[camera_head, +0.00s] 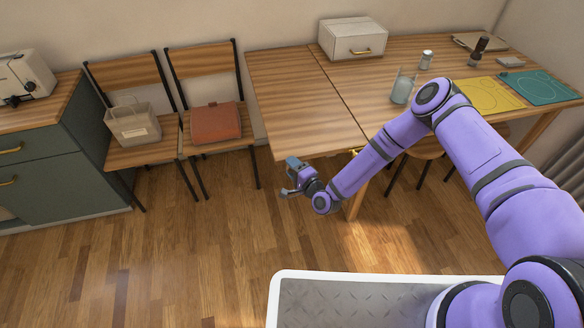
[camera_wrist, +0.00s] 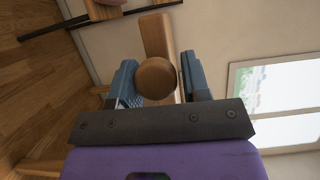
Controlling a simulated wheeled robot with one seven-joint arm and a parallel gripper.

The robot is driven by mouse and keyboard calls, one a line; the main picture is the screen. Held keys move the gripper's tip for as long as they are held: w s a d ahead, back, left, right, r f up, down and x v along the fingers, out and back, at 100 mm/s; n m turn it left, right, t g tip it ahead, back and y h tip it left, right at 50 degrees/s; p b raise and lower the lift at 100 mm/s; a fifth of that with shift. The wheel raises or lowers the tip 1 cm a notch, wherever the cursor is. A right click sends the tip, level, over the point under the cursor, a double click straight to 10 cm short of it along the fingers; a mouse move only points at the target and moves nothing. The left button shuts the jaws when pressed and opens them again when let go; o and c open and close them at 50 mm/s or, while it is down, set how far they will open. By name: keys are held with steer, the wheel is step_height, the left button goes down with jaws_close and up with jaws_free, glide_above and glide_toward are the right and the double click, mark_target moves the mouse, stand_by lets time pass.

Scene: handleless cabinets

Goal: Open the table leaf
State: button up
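The table leaf (camera_head: 300,100) is the wooden left section of the table, split from the rest by a dark seam. It looks about level with the main top (camera_head: 380,75), though a slight tilt is hard to tell. My gripper (camera_head: 288,178) is near the leaf's front left corner, in front of and below its edge in the picture. In the wrist view its blue fingers (camera_wrist: 160,82) are spread apart. A round wooden knob (camera_wrist: 155,77) shows between them, with a wooden piece (camera_wrist: 159,35) behind it. I cannot tell whether the fingers touch the knob.
Two chairs (camera_head: 138,155) (camera_head: 215,140) stand left of the leaf, holding a bag (camera_head: 133,124) and a red case (camera_head: 215,123). A white box (camera_head: 352,38), a glass jar (camera_head: 403,86) and mats (camera_head: 488,95) are on the main top. The floor (camera_head: 200,235) in front is clear.

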steer(key=o, duration=0.3)
steer(key=shift+r, duration=0.3)
steer(key=shift+f, duration=0.1)
steer(key=shift+d, duration=0.1)
steer(key=shift+s+d+f, duration=0.1)
steer(key=shift+s+d, duration=0.15)
steer(key=shift+s, duration=0.1)
steer(key=v, duration=0.9)
steer(key=shift+s+d, duration=0.25)
steer(key=shift+d, duration=0.05)
